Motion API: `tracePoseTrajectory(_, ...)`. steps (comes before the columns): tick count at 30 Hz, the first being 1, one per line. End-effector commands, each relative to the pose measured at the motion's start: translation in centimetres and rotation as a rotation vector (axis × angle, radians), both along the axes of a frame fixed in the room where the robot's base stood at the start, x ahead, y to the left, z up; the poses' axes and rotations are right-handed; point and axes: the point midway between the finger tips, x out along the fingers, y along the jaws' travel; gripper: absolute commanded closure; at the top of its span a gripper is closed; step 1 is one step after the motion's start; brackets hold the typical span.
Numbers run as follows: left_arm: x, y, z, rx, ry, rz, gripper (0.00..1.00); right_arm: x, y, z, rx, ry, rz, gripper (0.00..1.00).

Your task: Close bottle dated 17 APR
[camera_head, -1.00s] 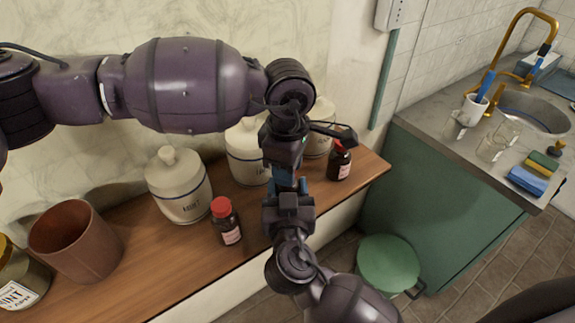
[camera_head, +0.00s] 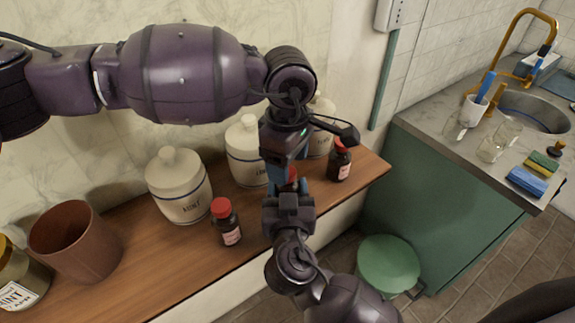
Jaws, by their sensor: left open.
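A dark bottle with a red cap and a pale label (camera_head: 231,236) stands on the wooden shelf. A similar bottle (camera_head: 339,165) stands farther right. Their dates are too small to read. My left gripper (camera_head: 284,172) is open and points down between these bottles. My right gripper (camera_head: 290,190) comes up from below and meets it closely in the picture.
White lidded jars (camera_head: 180,188) stand along the wall behind the bottles. A brown pot (camera_head: 76,242) and a yellow-lidded jar (camera_head: 20,285) are at left. A counter with a sink (camera_head: 530,110) is at right, and a green bin (camera_head: 388,265) stands on the floor.

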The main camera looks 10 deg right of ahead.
Motion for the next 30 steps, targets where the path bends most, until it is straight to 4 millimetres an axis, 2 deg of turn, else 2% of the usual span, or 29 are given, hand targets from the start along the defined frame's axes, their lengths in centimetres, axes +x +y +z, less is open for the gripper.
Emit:
tracePoseTrajectory(9,0.0,0.0,6.1,-0.001,-0.002,0.000,0.38,0.0,0.0,0.0,0.000,0.000,0.000,1.00)
tracePoseTrajectory(15,0.0,0.0,8.9,-0.001,-0.002,0.000,0.38,0.0,0.0,0.0,0.000,0.000,0.000,1.00)
tracePoseTrajectory(21,0.0,0.0,10.1,0.000,0.000,0.000,0.38,0.0,0.0,0.0,0.000,0.000,0.000,1.00)
tracePoseTrajectory(29,0.0,0.0,10.2,0.000,0.000,0.000,0.38,0.0,0.0,0.0,0.000,0.000,0.000,1.00)
tracePoseTrajectory(30,0.0,0.0,10.2,0.000,0.000,0.000,0.38,0.0,0.0,0.0,0.000,0.000,0.000,0.46)
